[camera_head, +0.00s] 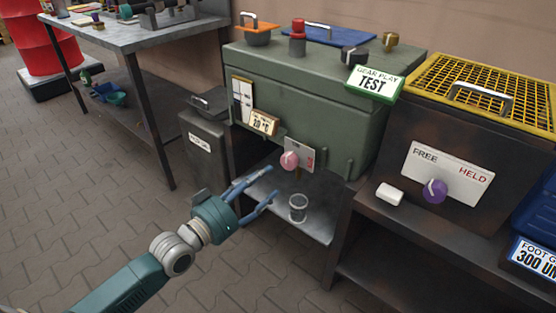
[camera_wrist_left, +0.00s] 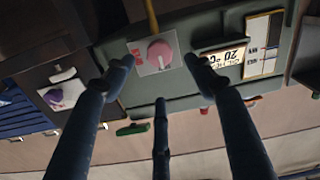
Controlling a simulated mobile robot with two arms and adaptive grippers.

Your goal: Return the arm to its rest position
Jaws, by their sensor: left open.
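My left arm comes in from the lower left of the head view. Its gripper (camera_head: 262,192) is open and empty, with its blue fingers apart, in front of the green gearbox housing (camera_head: 310,85). A pink knob (camera_head: 290,160) on a small plate sits just beyond the fingertips, apart from them as far as I can tell. In the left wrist view the open fingers (camera_wrist_left: 160,85) spread around the view of the pink knob (camera_wrist_left: 159,51), with nothing between them. My right gripper is not in view.
A small glass cup (camera_head: 298,207) stands on the low metal shelf (camera_head: 318,228) below the housing. A dark cabinet with a FREE/HELD plate (camera_head: 448,173) and purple knob (camera_head: 435,190) stands at right. A grey workbench (camera_head: 130,35) is at back left. The paved floor (camera_head: 80,190) at left is clear.

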